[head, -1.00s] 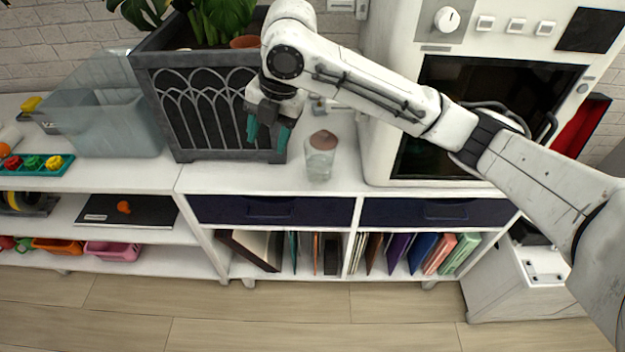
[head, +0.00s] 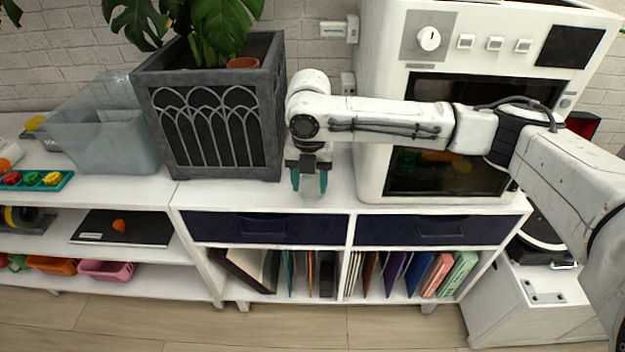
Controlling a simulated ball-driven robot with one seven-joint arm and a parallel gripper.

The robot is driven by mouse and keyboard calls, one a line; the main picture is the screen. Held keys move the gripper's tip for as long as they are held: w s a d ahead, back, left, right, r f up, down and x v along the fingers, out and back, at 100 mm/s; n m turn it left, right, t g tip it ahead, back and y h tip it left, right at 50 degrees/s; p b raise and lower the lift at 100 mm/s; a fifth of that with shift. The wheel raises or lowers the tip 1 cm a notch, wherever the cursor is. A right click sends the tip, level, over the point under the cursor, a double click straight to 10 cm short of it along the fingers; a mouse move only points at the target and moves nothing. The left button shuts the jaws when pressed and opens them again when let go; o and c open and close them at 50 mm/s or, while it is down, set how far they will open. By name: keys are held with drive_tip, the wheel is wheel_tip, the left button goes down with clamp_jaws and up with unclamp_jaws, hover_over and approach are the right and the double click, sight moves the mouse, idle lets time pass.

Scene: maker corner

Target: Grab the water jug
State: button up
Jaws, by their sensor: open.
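The water jug (head: 310,187) is a small clear vessel on the white cabinet top, between the dark planter and the white oven-like machine. My gripper hides most of it, including its top, in the head view. My gripper (head: 309,184) points down over the jug, with its teal fingers open. One finger shows on each side of the jug. I cannot tell whether the fingers touch it.
The dark planter (head: 213,125) with a leafy plant stands close on the left. The white machine (head: 374,150) stands close on the right. A translucent bin (head: 105,140) is farther left. A strip of cabinet top (head: 240,195) in front is clear.

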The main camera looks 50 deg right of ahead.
drive_tip(key=shift+f, duration=1.95)
drive_tip(key=shift+c, duration=0.3)
clamp_jaws()
